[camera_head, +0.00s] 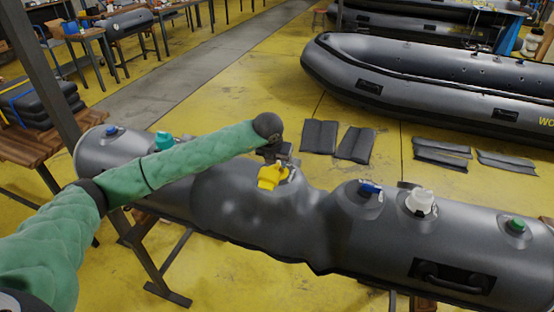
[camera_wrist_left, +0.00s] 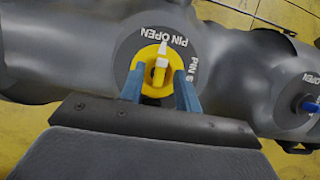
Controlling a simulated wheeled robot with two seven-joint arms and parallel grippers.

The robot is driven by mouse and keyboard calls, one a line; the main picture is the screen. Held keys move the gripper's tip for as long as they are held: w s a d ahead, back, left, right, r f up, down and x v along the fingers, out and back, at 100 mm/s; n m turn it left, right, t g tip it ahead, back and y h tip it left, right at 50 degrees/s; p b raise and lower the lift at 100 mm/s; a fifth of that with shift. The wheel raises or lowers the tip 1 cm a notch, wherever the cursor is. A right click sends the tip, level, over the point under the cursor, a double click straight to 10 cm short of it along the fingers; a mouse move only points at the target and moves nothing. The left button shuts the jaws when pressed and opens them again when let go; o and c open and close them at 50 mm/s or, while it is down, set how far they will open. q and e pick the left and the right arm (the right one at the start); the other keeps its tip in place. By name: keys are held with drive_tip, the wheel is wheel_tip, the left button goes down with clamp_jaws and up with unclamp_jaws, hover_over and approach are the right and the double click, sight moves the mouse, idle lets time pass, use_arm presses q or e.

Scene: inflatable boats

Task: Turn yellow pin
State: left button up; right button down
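The yellow pin (camera_head: 271,177) sits on a valve on top of the grey inflatable tube (camera_head: 225,205). In the left wrist view the yellow pin (camera_wrist_left: 160,68) is a round knob with a raised grip and a white pointer towards the "PIN OPEN" lettering. Another label beside it is partly hidden. My left gripper (camera_head: 276,160) is over the pin, and its blue fingers (camera_wrist_left: 159,84) stand apart, one on each side of the raised grip, with a gap between. I cannot tell whether they touch the knob. My right gripper is not in view.
To the right on the same tube are a blue pin (camera_head: 370,187), a white cap (camera_head: 420,201) and a green pin (camera_head: 517,225). A blue pin (camera_head: 111,130) and a teal part (camera_head: 163,139) are at the left. A grey boat (camera_head: 400,85) lies behind on the yellow floor.

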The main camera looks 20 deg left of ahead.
use_arm(q)
drive_tip(key=shift+w+f, duration=0.1)
drive_tip(key=shift+f, duration=0.1)
drive_tip(key=shift+c, duration=0.2)
clamp_jaws()
